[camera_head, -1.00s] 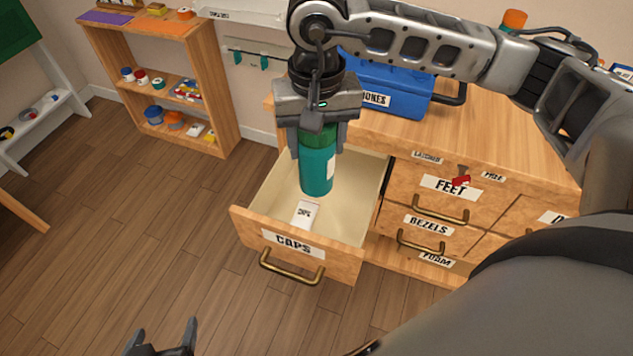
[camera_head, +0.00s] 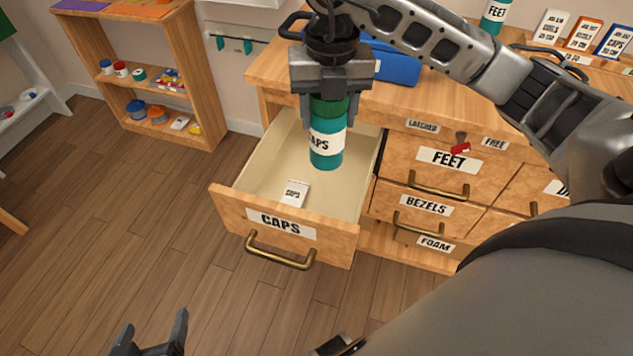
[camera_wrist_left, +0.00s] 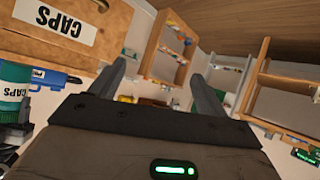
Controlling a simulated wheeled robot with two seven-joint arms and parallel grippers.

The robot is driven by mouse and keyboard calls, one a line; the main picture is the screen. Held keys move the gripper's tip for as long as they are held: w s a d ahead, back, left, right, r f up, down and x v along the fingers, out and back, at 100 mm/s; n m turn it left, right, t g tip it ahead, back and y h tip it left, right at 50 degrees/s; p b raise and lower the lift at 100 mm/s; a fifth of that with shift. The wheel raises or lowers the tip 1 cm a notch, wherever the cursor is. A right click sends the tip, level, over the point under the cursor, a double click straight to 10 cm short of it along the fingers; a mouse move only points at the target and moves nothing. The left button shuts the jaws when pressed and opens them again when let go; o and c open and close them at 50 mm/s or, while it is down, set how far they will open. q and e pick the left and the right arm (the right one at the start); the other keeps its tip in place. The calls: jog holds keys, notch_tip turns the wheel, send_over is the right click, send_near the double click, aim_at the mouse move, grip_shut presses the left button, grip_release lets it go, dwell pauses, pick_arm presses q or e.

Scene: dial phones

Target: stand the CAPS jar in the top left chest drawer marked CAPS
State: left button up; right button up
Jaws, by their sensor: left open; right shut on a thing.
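The teal CAPS jar (camera_head: 326,148) with a green lid hangs upright in my right gripper (camera_head: 330,100), which is shut on it at the lid. The jar is over the open CAPS drawer (camera_head: 230,203); I cannot tell whether its base touches the drawer floor. A small white CAPS card (camera_head: 294,193) lies in the drawer, in front of the jar. My left gripper (camera_head: 152,335) is open and empty, low at the bottom left, apart from the drawer. Its fingers also show in the left wrist view (camera_wrist_left: 160,85), with the CAPS drawer front (camera_wrist_left: 90,45) there.
A blue case (camera_head: 395,65) and a FEET jar (camera_head: 496,14) stand on top. A shelf unit (camera_head: 205,80) stands behind left. The floor in front is clear.

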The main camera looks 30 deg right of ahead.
aim_at(333, 168)
jog(key=f+m+b, duration=0.3)
jog(key=f, duration=0.2)
jog(key=d+f+m+b, duration=0.1)
jog(key=f+m+b, duration=0.2)
jog(key=f, duration=0.1)
jog(key=f+m+b, duration=0.3)
jog(key=f, duration=0.2)
jog(key=shift+d+f, duration=0.25)
jog(key=shift+f, duration=0.05)
pick_arm(q)
jog(key=w+d+f+g+h+b, duration=0.1)
jog(key=d+f+b, duration=0.1)
jog(key=f, duration=1.1)
jog(key=shift+d+f+m+g, duration=0.3)
jog(key=shift+d+f+g, duration=0.1)
jog(key=shift+d, duration=0.1)
pick_arm(e)
notch_tip(333, 168, down, 10)
jog(key=shift+r, duration=0.25)
pick_arm(q)
jog(key=shift+w, duration=0.1)
pick_arm(e)
jog(key=shift+f+b, duration=0.2)
jog(key=shift+b, duration=0.1)
jog(key=o, duration=1.5)
pick_arm(q)
jog(key=shift+r, duration=0.1)
pick_arm(e)
jog(key=shift+r, duration=0.1)
